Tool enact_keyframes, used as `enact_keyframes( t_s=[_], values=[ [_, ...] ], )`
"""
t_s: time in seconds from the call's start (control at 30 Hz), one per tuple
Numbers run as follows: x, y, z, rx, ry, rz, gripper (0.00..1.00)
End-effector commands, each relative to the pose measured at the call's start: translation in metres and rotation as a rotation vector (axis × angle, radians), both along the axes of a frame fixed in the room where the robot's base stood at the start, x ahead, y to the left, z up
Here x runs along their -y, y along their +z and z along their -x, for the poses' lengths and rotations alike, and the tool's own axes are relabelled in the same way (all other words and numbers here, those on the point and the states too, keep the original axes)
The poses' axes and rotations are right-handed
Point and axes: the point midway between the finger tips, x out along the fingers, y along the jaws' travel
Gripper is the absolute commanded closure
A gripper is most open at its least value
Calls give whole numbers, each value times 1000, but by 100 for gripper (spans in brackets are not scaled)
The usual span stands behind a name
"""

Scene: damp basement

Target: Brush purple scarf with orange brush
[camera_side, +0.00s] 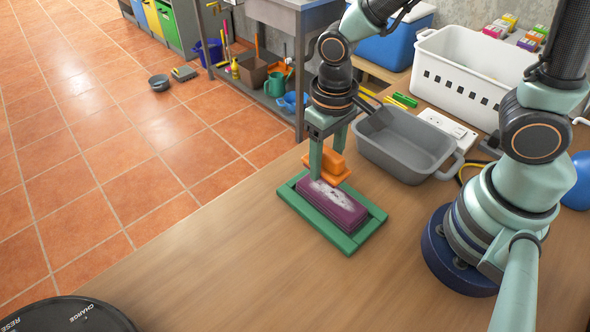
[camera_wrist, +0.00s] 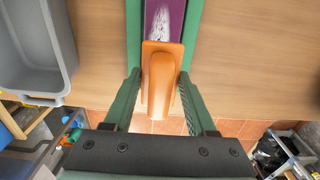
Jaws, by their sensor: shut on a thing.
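The folded purple scarf (camera_side: 333,207) lies in a green frame (camera_side: 349,244) on the wooden table. A patch of whitish fuzz shows on its upper left part. In the wrist view the scarf (camera_wrist: 176,20) shows at the top with white specks. My gripper (camera_side: 328,165) is shut on the orange brush (camera_side: 334,172) at the far left end of the scarf. The brush is low over that end; I cannot tell if it touches. In the wrist view the brush (camera_wrist: 159,80) sits between my two green fingers, and it hides part of the scarf.
A grey tub (camera_side: 404,146) stands close to the right of my gripper, with a white basket (camera_side: 472,75) behind it. Green and yellow markers (camera_side: 404,100) lie by the tub. The table's left edge is near the frame; bare table (camera_side: 240,270) lies in front.

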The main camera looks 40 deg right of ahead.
Motion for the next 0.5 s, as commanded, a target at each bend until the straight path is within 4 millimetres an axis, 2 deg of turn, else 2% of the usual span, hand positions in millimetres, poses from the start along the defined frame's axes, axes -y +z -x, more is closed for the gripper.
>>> enact_keyframes(
  t_s=[0.5],
  values=[
    [0, -37, 1, -3, 0, 1, 88]
  ],
)
